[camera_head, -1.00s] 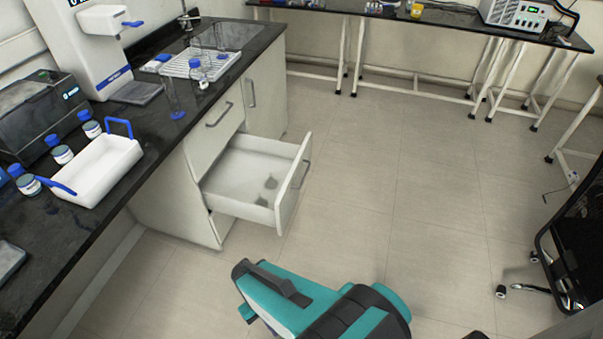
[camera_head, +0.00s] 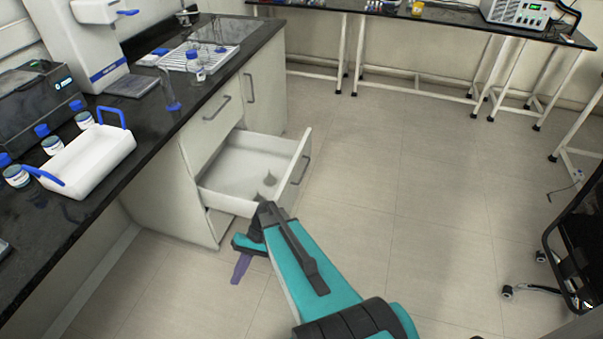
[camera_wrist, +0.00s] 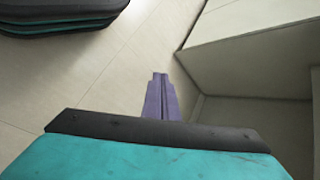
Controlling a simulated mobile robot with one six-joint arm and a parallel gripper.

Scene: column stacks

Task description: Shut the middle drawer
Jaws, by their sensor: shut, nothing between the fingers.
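The middle drawer (camera_head: 240,168) is pulled out of the white cabinet in the head view, its front panel (camera_head: 297,172) with a grey handle facing right. Two small dark flask-like shapes show inside it. My gripper (camera_head: 240,268) has purple fingers that are shut and empty. It points down on the near side of the drawer, below it in the picture; my arm overlaps the drawer's near corner. The wrist view shows the shut fingers (camera_wrist: 161,95) over the floor, beside pale cabinet or drawer panels at right. I cannot tell whether anything touches.
The black countertop (camera_head: 130,170) carries a white tray with blue handles (camera_head: 88,160), blue-capped bottles, a rack and instruments. A drawer above the open one is shut. An office chair (camera_head: 575,240) stands at right. The floor right of the drawer (camera_head: 380,180) is clear.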

